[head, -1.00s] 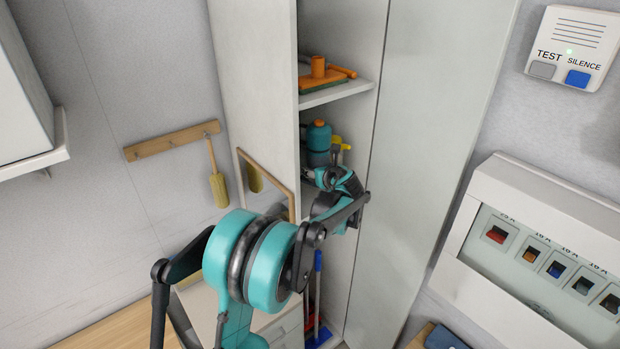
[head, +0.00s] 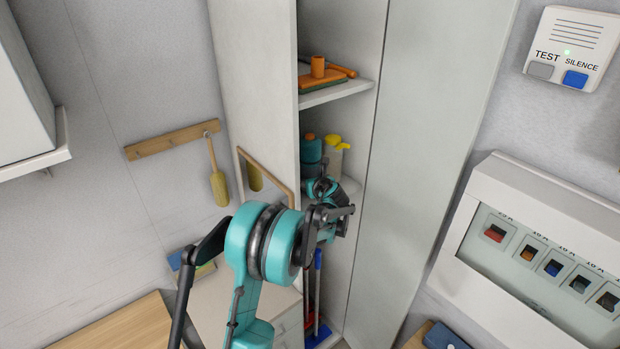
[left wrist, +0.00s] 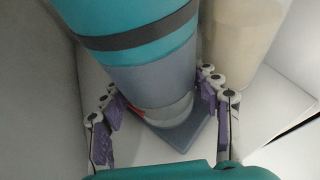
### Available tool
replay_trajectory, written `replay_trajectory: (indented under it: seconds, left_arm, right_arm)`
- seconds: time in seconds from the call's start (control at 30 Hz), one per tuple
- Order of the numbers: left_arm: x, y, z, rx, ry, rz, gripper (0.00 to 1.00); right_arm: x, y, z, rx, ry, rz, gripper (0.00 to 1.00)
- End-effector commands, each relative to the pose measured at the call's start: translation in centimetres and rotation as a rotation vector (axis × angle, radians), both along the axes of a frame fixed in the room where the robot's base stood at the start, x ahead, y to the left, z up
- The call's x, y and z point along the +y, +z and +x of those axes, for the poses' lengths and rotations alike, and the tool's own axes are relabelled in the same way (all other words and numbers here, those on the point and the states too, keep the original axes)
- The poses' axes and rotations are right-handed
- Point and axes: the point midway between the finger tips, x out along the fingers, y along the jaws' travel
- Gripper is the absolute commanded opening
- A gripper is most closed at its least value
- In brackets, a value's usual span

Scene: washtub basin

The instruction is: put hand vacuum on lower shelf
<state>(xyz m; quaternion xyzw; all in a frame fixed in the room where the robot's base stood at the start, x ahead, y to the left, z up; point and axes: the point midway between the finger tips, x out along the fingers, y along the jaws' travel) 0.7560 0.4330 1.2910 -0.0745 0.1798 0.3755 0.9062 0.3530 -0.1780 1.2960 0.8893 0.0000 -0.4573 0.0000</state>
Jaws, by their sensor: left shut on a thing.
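The hand vacuum, a teal upright body with an orange top, is inside the tall cabinet at its lower shelf in the head view (head: 311,151). In the left wrist view the hand vacuum (left wrist: 145,65) shows a dark band, a grey-blue lower body and a flat blue-grey part at its bottom. My left gripper (head: 325,187) is shut on it, one finger on each side; the gripper also shows in the left wrist view (left wrist: 157,95). My gripper hides most of the lower shelf (head: 349,184), so contact beneath the vacuum is unclear. My right gripper is not in view.
A cream bottle with a yellow cap (head: 333,158) stands close beside the vacuum on the right. The upper shelf (head: 338,94) above holds orange and green things. Cabinet walls bound both sides. A blue-handled broom (head: 317,290) stands below.

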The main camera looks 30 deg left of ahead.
Motion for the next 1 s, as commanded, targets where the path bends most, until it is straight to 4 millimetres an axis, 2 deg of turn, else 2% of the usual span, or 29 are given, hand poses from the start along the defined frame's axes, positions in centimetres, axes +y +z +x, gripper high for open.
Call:
replay_trajectory:
  seconds: [0.03, 0.07, 0.13, 0.57, 1.0]
  left_arm:
    - [0.0, -0.3, 0.0, 0.0, 0.0, 0.001, 0.27]
    - [0.0, -0.3, 0.0, 0.0, 0.0, 0.0, 0.64]
    - [0.0, -0.2, 0.0, 0.0, 0.0, 0.0, 0.82]
    - [-0.2, 0.4, -0.2, 0.0, -0.001, 0.0, 0.82]
    - [-6.1, 3.6, -6.1, 0.001, -0.002, 0.001, 0.82]
  right_arm:
    - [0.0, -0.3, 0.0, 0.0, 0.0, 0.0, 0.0]
    - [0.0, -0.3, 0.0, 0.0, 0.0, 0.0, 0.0]
    - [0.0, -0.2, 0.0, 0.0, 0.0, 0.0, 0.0]
    - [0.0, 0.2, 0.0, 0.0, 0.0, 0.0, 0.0]
    - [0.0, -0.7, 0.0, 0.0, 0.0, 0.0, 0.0]
